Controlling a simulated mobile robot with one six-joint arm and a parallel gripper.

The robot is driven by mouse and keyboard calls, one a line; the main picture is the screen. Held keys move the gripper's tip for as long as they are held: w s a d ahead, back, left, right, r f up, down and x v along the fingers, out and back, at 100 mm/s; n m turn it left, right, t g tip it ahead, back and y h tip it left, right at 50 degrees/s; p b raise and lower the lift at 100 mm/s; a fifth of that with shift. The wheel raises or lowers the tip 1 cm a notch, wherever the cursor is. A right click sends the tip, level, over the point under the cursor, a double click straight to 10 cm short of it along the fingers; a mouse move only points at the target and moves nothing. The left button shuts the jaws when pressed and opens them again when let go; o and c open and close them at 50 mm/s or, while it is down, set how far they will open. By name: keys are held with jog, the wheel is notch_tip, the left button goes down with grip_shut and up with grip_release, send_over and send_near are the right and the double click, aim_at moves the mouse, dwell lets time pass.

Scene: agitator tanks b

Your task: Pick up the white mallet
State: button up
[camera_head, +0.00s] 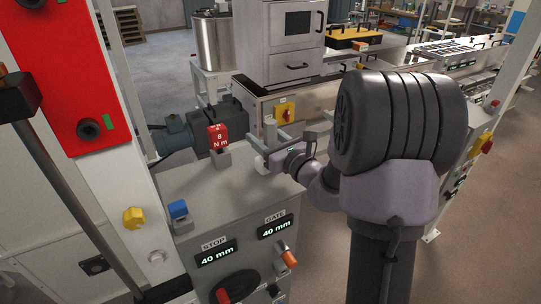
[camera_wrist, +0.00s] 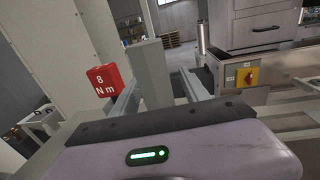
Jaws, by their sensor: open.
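I cannot clearly make out a white mallet in either view. A small white rounded piece (camera_head: 261,165) shows at the console's back right edge, just below my gripper (camera_head: 265,142); I cannot tell whether it is part of the mallet. In the wrist view my gripper (camera_wrist: 160,85) is open, its two grey fingers spread apart. A pale grey upright block (camera_wrist: 149,68) shows between the fingers; I cannot tell whether it touches them.
A red "8 N m" block (camera_head: 218,137) stands on the grey console (camera_head: 200,192), left of my gripper, and also shows in the wrist view (camera_wrist: 105,80). A blue block (camera_head: 178,209) is nearer. A yellow-plated switch (camera_head: 285,112) lies behind.

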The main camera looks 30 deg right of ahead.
grip_shut()
dwell(1.3)
